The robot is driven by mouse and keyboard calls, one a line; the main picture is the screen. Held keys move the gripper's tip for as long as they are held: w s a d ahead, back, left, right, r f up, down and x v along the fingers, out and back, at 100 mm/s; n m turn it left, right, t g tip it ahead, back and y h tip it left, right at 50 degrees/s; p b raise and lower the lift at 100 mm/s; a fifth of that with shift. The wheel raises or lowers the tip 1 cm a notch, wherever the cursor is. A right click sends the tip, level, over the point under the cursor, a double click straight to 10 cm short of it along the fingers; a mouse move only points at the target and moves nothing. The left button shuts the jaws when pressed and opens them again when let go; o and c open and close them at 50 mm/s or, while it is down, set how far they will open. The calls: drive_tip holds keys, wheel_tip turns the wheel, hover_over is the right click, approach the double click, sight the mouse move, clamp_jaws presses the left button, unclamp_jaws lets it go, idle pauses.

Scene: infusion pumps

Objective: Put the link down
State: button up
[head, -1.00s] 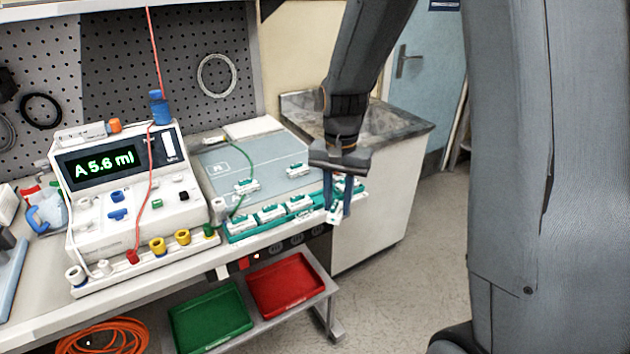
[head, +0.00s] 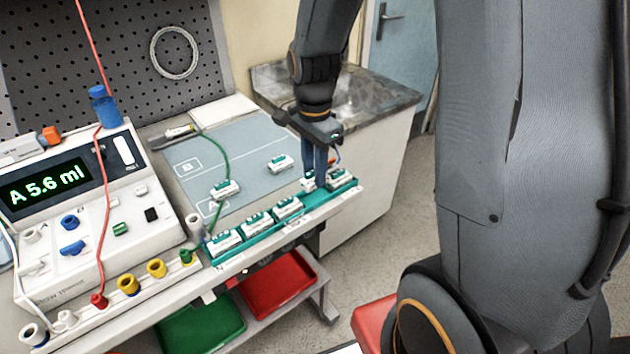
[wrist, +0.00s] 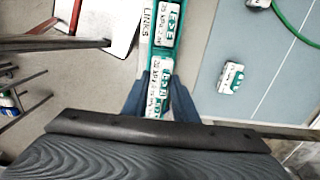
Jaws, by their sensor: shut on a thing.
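My gripper (head: 315,180) is shut on a small white link with green markings (head: 308,185). In the wrist view the link (wrist: 157,92) lies between the two blue fingers (wrist: 158,100), lined up with the teal links rack (wrist: 147,50). In the head view it is at the rack (head: 318,208), in the stretch between the rightmost link (head: 341,178) and the one to its left (head: 288,207). The fingers partly cover it. I cannot tell whether it touches the rack floor. More links (head: 257,222) sit in the rack's left part.
Two links (head: 281,163) lie on the grey-blue mat (head: 250,150) behind the rack, one by a green cable (head: 227,150). The pump unit (head: 75,215) reading "A 5.6 ml" stands left. Red (head: 280,285) and green (head: 200,325) trays are below the bench edge.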

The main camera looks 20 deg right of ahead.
drive_tip(key=shift+f+p, duration=0.45)
drive_tip(key=shift+f, duration=1.7)
drive_tip(key=shift+f, duration=0.1)
drive_tip(key=o, duration=1.1)
drive_tip(key=shift+c, duration=0.2)
wheel_tip(320, 180, up, 12)
drive_tip(key=b, duration=0.2)
drive_tip(key=shift+b, duration=0.35)
drive_tip(key=shift+s+n, duration=0.2)
drive_tip(key=shift+n, duration=0.1)
drive_tip(key=s+f+n+t, duration=0.1)
drive_tip(key=s+f+n, duration=0.5)
drive_tip(key=s+n, duration=0.3)
drive_tip(key=shift+n, duration=2.4)
drive_tip(key=shift+f, duration=0.1)
